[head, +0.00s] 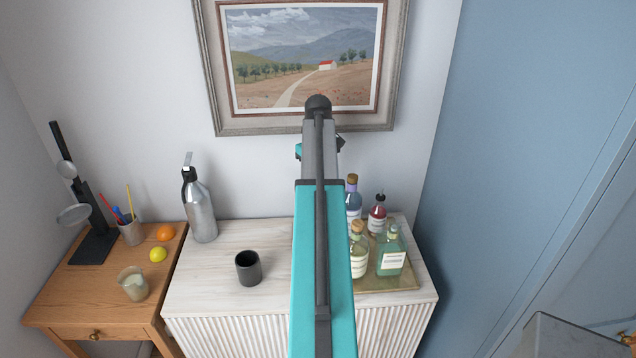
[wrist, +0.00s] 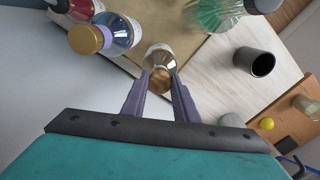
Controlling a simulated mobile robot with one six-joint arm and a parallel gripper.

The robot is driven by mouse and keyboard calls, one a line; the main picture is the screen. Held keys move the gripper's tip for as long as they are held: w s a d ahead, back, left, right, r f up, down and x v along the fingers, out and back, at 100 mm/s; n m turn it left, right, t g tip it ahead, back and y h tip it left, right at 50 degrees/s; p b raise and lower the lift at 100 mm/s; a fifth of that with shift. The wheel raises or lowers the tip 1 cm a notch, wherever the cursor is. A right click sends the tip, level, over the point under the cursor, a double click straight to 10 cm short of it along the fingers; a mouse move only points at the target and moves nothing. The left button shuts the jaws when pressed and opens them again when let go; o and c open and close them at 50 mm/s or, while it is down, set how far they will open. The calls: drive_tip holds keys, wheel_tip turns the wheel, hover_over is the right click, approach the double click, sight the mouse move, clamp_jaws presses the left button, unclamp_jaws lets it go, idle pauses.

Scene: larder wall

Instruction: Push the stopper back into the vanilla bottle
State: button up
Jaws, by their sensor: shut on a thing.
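In the wrist view my gripper (wrist: 159,76) points down at a small clear bottle with a pale label (wrist: 160,57), which I take for the vanilla bottle. The fingertips are shut on its brown stopper (wrist: 158,80), one finger on each side. The stopper is at the bottle's mouth; whether there is a gap under it I cannot tell.
On the tray (head: 400,281) stand a corked pale bottle (head: 357,262), a green bottle (head: 391,262), a red bottle (head: 377,218) and a corked blue bottle (head: 353,205). The black cup (head: 248,269) and a steel bottle (head: 200,211) stand left. Clear cabinet top lies between.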

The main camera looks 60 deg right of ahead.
drive_tip(key=o, duration=1.6)
drive_tip(key=shift+o, duration=0.2)
drive_tip(key=shift+r, duration=0.1)
drive_tip(key=shift+r, duration=3.4)
drive_tip(key=shift+c, duration=0.4)
clamp_jaws()
